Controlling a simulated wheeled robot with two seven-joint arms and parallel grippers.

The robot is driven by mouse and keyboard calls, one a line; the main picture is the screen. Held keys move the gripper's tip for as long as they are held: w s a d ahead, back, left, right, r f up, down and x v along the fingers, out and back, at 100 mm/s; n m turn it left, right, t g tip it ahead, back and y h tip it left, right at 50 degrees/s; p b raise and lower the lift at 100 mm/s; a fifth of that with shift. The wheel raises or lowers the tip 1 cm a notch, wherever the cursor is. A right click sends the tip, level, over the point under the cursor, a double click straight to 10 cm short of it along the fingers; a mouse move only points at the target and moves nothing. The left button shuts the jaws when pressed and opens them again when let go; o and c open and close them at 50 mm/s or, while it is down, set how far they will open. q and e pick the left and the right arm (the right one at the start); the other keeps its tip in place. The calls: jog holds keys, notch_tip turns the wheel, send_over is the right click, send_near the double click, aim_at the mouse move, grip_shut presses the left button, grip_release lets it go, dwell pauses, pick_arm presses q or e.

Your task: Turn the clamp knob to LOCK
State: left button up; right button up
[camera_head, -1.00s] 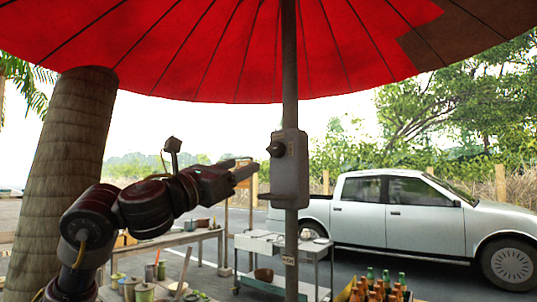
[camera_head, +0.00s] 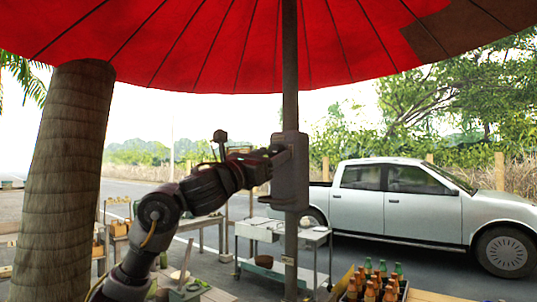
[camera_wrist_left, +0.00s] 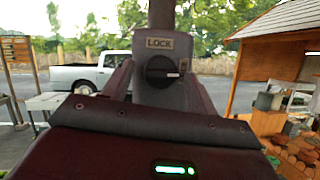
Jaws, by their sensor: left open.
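The clamp is a grey box (camera_head: 291,185) on the umbrella pole. In the left wrist view, its round black knob (camera_wrist_left: 158,68) sits below a LOCK label (camera_wrist_left: 167,43). A pale mark on the knob points right, towards a small label that I cannot read. My left gripper (camera_head: 283,154) is at the clamp's front with its fingers open. In the left wrist view the fingers stand on either side of the knob; I cannot tell if they touch it. In the head view the gripper hides the knob. My right gripper is not in view.
The umbrella pole (camera_head: 290,70) rises to a red canopy (camera_head: 225,45). A palm trunk (camera_head: 70,160) stands left. Low metal tables and a crate of bottles (camera_head: 372,282) are below. A silver pickup (camera_head: 420,205) is parked behind. The space around the clamp is clear.

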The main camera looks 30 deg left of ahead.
pick_arm(q)
jog(key=shift+s, duration=0.1)
jog(key=c, duration=1)
